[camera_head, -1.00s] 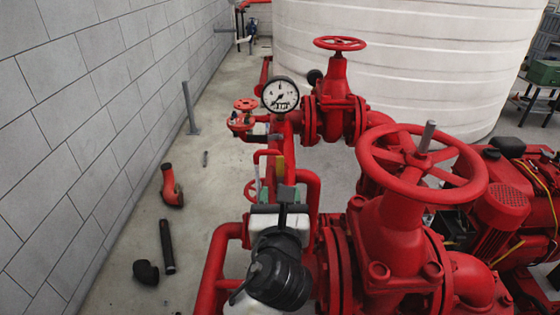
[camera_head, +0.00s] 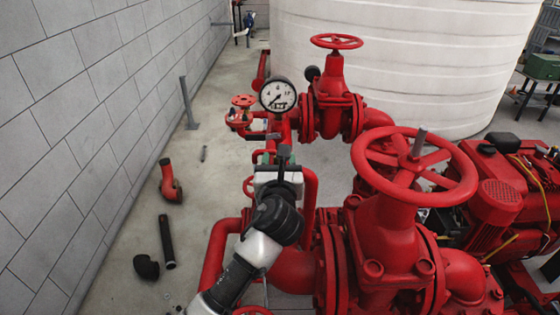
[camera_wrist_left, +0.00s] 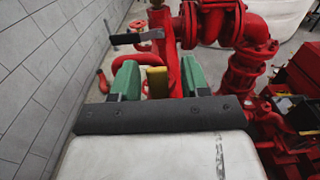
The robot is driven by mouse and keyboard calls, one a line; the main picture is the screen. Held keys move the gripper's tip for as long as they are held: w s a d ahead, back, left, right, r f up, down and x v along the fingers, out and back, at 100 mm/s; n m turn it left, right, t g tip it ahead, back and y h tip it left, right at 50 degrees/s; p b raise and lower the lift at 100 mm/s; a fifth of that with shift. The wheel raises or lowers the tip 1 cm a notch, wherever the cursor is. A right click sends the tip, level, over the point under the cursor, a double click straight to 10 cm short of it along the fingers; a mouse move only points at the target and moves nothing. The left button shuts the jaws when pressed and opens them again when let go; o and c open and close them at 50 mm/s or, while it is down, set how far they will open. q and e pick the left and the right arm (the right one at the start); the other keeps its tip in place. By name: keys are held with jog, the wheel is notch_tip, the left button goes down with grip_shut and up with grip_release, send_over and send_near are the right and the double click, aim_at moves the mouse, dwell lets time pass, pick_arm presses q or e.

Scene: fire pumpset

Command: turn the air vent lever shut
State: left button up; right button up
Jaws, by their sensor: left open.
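My left gripper (camera_head: 272,158) reaches forward over the red pipework, below the pressure gauge. In the left wrist view its two green fingers (camera_wrist_left: 160,77) are apart. An upright yellow piece (camera_wrist_left: 157,82) shows between them, closer to the left finger, and I cannot tell whether they touch. It looks like a lever handle; the gripper hides it in the head view. Beyond it, a lever with a dark grip (camera_wrist_left: 126,38) sticks out left from the red pipe. It also shows in the head view (camera_head: 259,136). I cannot tell which is the air vent lever. My right gripper is out of view.
The pressure gauge (camera_head: 278,95) stands just beyond my left gripper. A large red handwheel (camera_head: 452,192) is close on the right, and a smaller one (camera_head: 337,41) stands farther back. A grey block wall (camera_head: 90,120) runs along the left, with loose pipe parts on the floor.

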pick_arm(q)
jog(key=shift+c, duration=0.2)
grip_shut()
jog(key=shift+a, duration=0.15)
jog(key=shift+a+n+p, duration=0.4)
jog(key=shift+n+p, duration=0.1)
jog(key=shift+n, duration=0.3)
jog(key=shift+a+f+n, duration=0.2)
jog(key=shift+a+n, duration=0.25)
jog(key=shift+n, duration=0.45)
jog(key=shift+a+f+n, duration=0.25)
jog(key=shift+a+n, duration=0.25)
jog(key=shift+n, duration=0.4)
jog(key=shift+a+f+n, duration=0.2)
jog(key=shift+a+n, duration=0.25)
jog(key=shift+n, duration=0.45)
